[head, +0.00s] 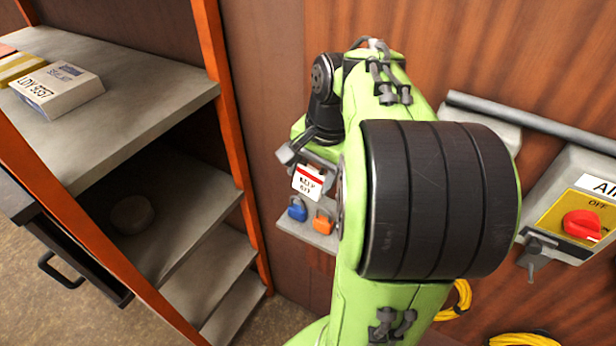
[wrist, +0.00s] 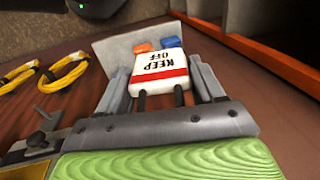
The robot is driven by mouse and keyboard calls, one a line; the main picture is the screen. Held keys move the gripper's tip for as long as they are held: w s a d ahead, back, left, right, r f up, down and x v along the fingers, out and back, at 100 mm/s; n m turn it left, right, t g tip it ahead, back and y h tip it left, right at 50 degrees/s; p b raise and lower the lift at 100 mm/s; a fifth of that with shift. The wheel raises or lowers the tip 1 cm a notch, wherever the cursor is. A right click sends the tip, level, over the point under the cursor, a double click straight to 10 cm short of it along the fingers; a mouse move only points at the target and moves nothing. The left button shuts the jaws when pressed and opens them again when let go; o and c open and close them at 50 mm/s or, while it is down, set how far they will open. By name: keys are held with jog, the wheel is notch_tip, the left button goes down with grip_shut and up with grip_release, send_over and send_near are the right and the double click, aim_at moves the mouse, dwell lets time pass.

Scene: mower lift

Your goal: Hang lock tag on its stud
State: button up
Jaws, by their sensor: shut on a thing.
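The lock tag (head: 308,182) is a white plate with a red stripe and the words KEEP OFF. My gripper (head: 304,162) is shut on it, in front of a grey wall board. In the wrist view the tag (wrist: 160,71) lies between the two fingers of my gripper (wrist: 161,80), its lettering upside down. Two dark prongs show at its near edge. A grey fitting with a projecting pin (head: 533,262) sits at the lower left of the yellow switch panel; it may be the stud. My arm hides part of the wall between.
A blue padlock (head: 297,211) and an orange padlock (head: 323,223) are on the grey board (head: 290,226), just beyond the tag. The switch panel (head: 562,205) has a red knob (head: 582,224). Orange-framed shelves (head: 130,95) stand at left. Yellow coiled hoses (wrist: 62,75) hang on the wall.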

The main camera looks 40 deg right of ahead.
jog(key=w+d+f, duration=0.1)
jog(key=w+d, duration=0.1)
jog(key=d, duration=0.4)
jog(key=shift+d+b, duration=0.25)
jog(key=shift+b, duration=0.15)
jog(key=shift+s, duration=0.1)
dwell(0.5)
jog(key=o, duration=1.1)
